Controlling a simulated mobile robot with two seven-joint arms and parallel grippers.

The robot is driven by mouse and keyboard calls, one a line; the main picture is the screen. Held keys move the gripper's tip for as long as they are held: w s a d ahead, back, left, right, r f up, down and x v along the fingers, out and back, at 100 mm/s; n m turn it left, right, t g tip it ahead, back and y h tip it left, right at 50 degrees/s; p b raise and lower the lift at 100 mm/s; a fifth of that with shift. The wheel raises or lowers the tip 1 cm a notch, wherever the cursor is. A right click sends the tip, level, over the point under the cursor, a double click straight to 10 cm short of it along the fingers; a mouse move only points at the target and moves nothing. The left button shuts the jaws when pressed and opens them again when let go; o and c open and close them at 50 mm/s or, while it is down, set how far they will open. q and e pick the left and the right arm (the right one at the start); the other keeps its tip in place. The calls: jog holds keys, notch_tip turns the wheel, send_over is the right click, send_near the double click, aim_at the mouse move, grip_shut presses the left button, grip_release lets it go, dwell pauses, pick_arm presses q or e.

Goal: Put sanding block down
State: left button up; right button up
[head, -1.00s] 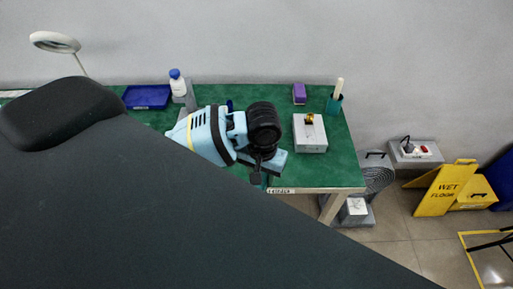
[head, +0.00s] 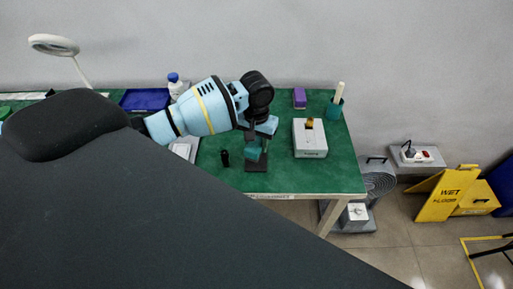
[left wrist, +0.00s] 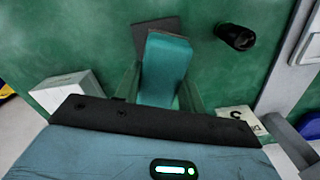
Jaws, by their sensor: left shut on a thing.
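The sanding block is a teal block (head: 253,151), held upright over the right part of the green table (head: 213,178). In the left wrist view the teal block (left wrist: 165,66) stands between the two finger pads. My left gripper (head: 258,146) is shut on it and points down. A dark flat square (head: 256,163) shows at the block's lower end; it also shows in the left wrist view (left wrist: 155,35). I cannot tell whether the block touches it. My right gripper is not in view.
A black cylinder (head: 225,158) stands left of the block. A grey-white box (head: 310,140) is to the right. Behind are a purple block (head: 299,98), a teal cup (head: 334,108), a blue tray (head: 146,98) and a bottle (head: 175,86). The table's front edge is close.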

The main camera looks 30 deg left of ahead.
aim_at(256, 149)
pick_arm(q)
jog(key=shift+w+a+f, duration=0.1)
jog(key=shift+w+f, duration=0.1)
jog(key=shift+f, duration=1.6)
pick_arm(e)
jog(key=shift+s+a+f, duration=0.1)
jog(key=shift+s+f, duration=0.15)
pick_arm(q)
jog(key=shift+f, duration=0.15)
jog(key=o, duration=0.9)
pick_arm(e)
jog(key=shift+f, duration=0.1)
pick_arm(q)
jog(key=shift+o, duration=0.2)
notch_tip(256, 149, up, 11)
jog(key=shift+f+p, duration=0.15)
jog(key=shift+p, duration=0.25)
jog(key=shift+r, duration=0.8)
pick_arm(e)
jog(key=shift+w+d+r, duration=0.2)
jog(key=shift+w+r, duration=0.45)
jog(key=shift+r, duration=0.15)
